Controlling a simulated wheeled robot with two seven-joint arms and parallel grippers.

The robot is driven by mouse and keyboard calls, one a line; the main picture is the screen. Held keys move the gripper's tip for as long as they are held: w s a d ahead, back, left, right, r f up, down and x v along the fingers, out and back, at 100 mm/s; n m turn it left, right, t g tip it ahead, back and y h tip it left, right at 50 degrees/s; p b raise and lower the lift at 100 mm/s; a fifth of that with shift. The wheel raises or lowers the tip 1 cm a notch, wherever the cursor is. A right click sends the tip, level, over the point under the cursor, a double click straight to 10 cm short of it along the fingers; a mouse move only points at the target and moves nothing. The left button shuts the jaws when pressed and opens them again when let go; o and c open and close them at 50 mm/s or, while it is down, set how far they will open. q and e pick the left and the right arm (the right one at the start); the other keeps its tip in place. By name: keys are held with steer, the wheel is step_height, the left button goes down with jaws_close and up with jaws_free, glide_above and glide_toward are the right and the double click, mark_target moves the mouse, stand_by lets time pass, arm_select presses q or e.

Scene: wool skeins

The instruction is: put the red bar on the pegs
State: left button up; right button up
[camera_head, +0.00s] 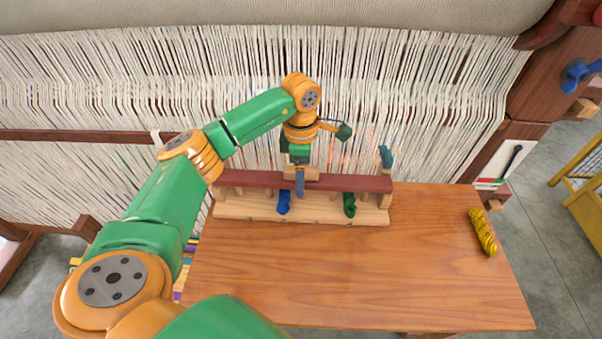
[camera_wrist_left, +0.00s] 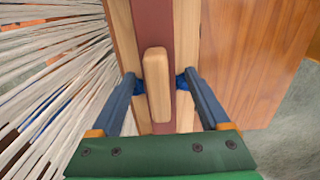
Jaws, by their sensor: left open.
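The dark red bar (camera_head: 345,183) lies level along the pale wooden rack (camera_head: 320,213), over its short upright pegs (camera_head: 238,191). I cannot tell whether the bar is fully seated on them. A light wooden handle block (camera_wrist_left: 157,88) stands on the middle of the bar. My left gripper (camera_head: 300,186) is above the bar's middle. In the left wrist view its blue-grey fingers (camera_wrist_left: 166,90) stand apart on either side of the handle, with gaps showing. A blue skein (camera_head: 284,202) and a dark green skein (camera_head: 349,205) hang at the rack below the bar. My right gripper is out of view.
A teal skein (camera_head: 385,157) shows at the rack's right end. A yellow skein (camera_head: 482,232) lies at the table's right edge. The loom's white threads (camera_head: 420,100) rise close behind the rack. The table (camera_head: 350,270) is clear in front.

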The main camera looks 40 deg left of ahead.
arm_select(q)
steer(key=shift+r, duration=0.45)
step_height(320, 180, up, 7)
steer(key=shift+f+b, duration=0.2)
steer(key=shift+b, duration=0.55)
step_height(320, 180, up, 4)
steer(key=shift+p, duration=0.9)
steer(key=shift+r, duration=0.4)
